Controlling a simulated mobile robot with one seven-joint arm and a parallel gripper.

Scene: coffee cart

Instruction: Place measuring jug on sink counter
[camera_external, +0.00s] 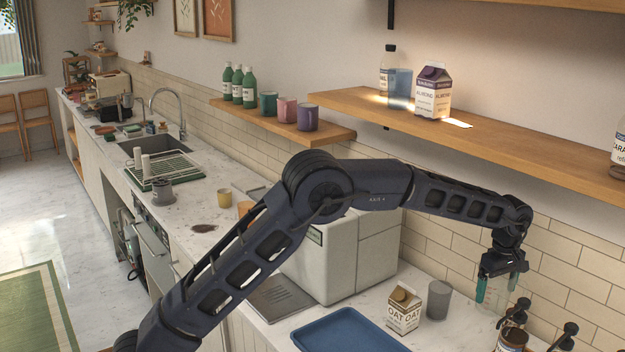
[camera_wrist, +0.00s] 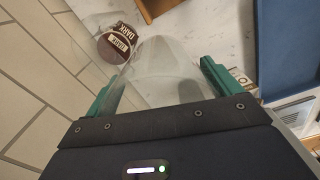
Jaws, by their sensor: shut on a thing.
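The measuring jug (camera_external: 494,300) is clear and looks like glass or plastic. It is at the right end of the near counter area, by the tiled wall. My gripper (camera_external: 498,287) points down with its green fingers shut on the jug, one on each side. In the wrist view the see-through jug (camera_wrist: 160,75) fills the space between the fingers. I cannot tell whether its base touches the counter. The sink counter (camera_external: 183,212) runs back along the wall at the left, with the sink (camera_external: 150,148) let into it.
An oat carton (camera_external: 403,310), grey cup (camera_external: 438,299), blue tray (camera_external: 345,333) and dark pump bottles (camera_external: 513,334) crowd the jug. A large grey machine (camera_external: 345,255) stands between here and the sink. Shelves (camera_external: 480,123) overhang.

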